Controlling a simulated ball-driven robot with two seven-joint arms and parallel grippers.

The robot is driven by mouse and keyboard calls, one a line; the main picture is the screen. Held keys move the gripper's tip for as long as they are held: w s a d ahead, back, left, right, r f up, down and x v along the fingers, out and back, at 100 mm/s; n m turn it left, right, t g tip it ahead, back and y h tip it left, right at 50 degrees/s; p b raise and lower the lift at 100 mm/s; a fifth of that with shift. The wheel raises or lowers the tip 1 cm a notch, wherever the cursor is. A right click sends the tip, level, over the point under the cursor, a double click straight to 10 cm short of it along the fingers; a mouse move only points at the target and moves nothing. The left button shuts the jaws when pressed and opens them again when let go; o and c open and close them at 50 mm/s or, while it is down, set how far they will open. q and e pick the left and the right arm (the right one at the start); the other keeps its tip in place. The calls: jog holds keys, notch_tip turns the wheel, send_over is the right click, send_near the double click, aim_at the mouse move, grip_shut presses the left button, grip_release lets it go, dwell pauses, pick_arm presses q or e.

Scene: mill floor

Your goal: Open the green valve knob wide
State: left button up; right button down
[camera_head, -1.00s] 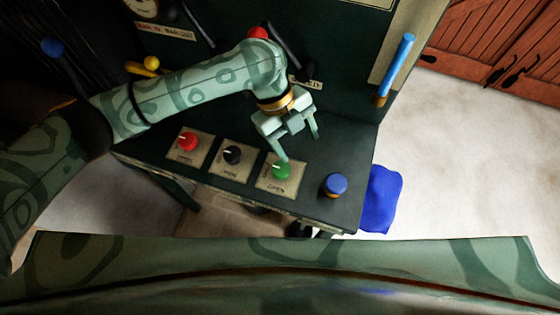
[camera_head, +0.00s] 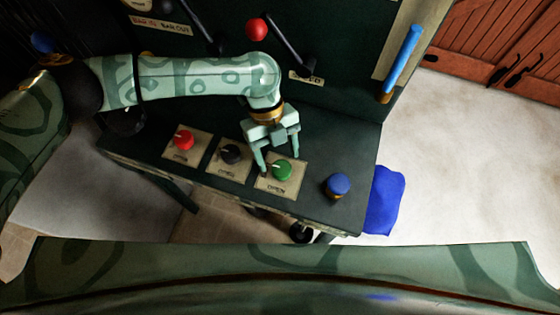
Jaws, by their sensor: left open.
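The green valve knob (camera_head: 283,171) sits on a pale plate (camera_head: 275,188) labelled "OPEN" on the dark green console. Its pointer faces left in the picture. My left gripper (camera_head: 279,160) reaches down over the knob from behind, with its jaws open. One finger is at the knob's left side and the other at its far right side. I cannot tell whether either finger touches it. My right gripper is not in view.
A black knob (camera_head: 231,154) and a red knob (camera_head: 184,140) sit to the left on similar plates. A blue button (camera_head: 337,185) is to the right. A blue cloth-like thing (camera_head: 384,200) lies beyond the console's right edge.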

aim_at(280, 169)
pick_arm(q)
jog(key=shift+x, duration=1.55)
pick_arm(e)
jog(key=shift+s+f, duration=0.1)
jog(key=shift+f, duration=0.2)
pick_arm(q)
jog(key=c, duration=1)
jog(key=shift+o, duration=0.2)
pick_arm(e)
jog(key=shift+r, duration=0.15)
